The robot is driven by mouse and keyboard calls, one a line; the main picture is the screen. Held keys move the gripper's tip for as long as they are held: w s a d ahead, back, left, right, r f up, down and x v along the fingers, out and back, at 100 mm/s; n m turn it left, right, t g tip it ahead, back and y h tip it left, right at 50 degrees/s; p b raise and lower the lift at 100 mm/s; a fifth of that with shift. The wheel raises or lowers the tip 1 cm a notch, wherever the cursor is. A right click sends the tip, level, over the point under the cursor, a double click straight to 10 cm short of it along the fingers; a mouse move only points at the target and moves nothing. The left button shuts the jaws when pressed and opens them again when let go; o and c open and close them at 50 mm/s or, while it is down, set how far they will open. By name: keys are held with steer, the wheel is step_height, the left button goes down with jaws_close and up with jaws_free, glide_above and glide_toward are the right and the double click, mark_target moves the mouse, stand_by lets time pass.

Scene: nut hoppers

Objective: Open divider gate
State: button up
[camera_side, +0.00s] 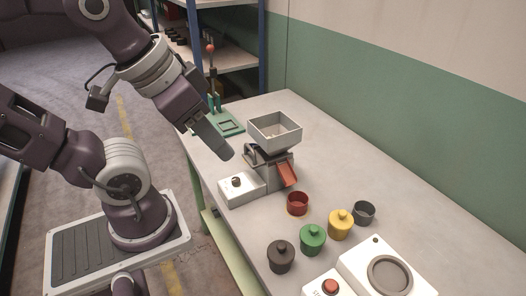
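The grey hopper (262,139) stands on a small dispenser at the middle of the table, with some light-coloured contents low inside it. A red-orange chute (287,174) slopes down from the dispenser's front. I cannot make out a separate divider gate; it may be hidden under the hopper or be part of the dispenser's lower body (258,168). My gripper (220,147) hangs in the air to the left of the hopper, pointing down and right, apart from it. Its fingers are seen side-on, so their opening cannot be told.
A white control box (240,189) with a dark knob adjoins the dispenser. A red cup (297,205) stands below the chute. A green press (226,124) is behind.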

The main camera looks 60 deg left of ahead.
steer(key=w+a+n, duration=0.1)
steer(key=w+n, duration=0.1)
steer(key=w+a+n+g, duration=0.1)
steer(key=w+n, duration=0.1)
steer(key=w+a+f+n, duration=0.1)
steer(key=w+a, duration=0.1)
steer(key=shift+w+f+n, duration=0.1)
steer(key=shift+w+n, duration=0.1)
steer(key=shift+n, duration=0.2)
steer(key=shift+c, duration=1)
steer(key=n+g, duration=0.2)
steer(key=n, duration=1)
glide_toward(248, 145)
steer(key=x, duration=0.6)
steer(key=shift+w+f, duration=0.1)
steer(key=shift+f, duration=0.25)
steer(key=shift+w+f, duration=0.1)
steer(key=shift+f, duration=0.35)
steer(key=shift+d, duration=0.1)
jaws_close()
steer(key=shift+r, duration=0.1)
